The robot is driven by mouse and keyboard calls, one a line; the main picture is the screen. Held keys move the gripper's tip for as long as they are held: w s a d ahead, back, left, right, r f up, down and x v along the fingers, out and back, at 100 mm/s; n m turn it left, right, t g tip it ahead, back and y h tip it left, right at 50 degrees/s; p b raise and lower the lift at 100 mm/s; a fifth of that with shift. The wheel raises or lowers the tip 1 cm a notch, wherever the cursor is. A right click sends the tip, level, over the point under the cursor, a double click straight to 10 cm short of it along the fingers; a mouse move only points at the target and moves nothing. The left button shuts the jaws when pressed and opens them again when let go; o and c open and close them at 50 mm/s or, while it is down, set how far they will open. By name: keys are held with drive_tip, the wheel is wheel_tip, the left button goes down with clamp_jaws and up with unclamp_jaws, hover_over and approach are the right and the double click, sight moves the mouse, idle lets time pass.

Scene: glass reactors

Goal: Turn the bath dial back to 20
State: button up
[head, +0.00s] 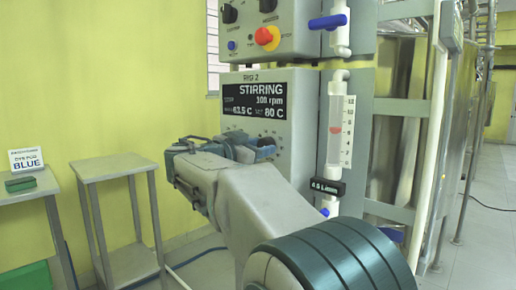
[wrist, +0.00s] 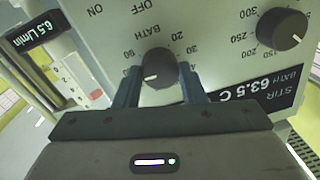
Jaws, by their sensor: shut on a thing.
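The bath dial (wrist: 159,70) is a round black knob with a white pointer mark, on a grey panel that appears upside down in the wrist view. The pointer faces the picture's lower left, away from the printed 20 above the dial. My gripper (wrist: 160,80) has one finger on each side of the dial and is shut on it. In the head view my gripper (head: 258,148) is against the panel just below the display (head: 254,101), hiding the dial. The display shows STIRRING, 100 rpm, 63.5 C and a set value of 80 C.
The stir dial (wrist: 282,30) sits right of the bath dial in the wrist view. A flow tube (head: 340,130) with a 6.5 L/min readout (head: 329,187) stands right of the panel. A red-yellow button (head: 267,38) and blue-handled valve (head: 328,22) are above. Small tables (head: 117,165) stand left.

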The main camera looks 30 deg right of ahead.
drive_tip(key=n+p, duration=0.1)
drive_tip(key=n, duration=0.9)
drive_tip(key=shift+n+g+p, duration=0.3)
drive_tip(key=shift+n+g, duration=0.1)
drive_tip(key=n+p, duration=0.4)
drive_tip(key=n, duration=0.2)
drive_tip(key=shift+r, duration=0.1)
drive_tip(key=n+p, duration=0.4)
drive_tip(key=n, duration=0.1)
drive_tip(key=shift+w+g+p, duration=0.1)
drive_tip(key=shift+g+p, duration=0.25)
drive_tip(key=shift+g, duration=0.05)
drive_tip(key=n+p, duration=0.6)
drive_tip(key=p, duration=0.1)
drive_tip(key=n+p, duration=0.4)
drive_tip(key=shift+p, duration=0.35)
drive_tip(key=n+p, duration=0.3)
drive_tip(key=p, duration=0.2)
drive_tip(key=shift+r+n+h, duration=0.1)
drive_tip(key=shift+n+h, duration=0.2)
drive_tip(key=n+p, duration=0.5)
drive_tip(key=p, duration=0.3)
drive_tip(key=n+p, duration=0.4)
drive_tip(key=shift+f+p, duration=0.3)
drive_tip(key=shift+p, duration=0.05)
drive_tip(key=shift+f+n, duration=0.1)
drive_tip(key=shift+n, duration=0.2)
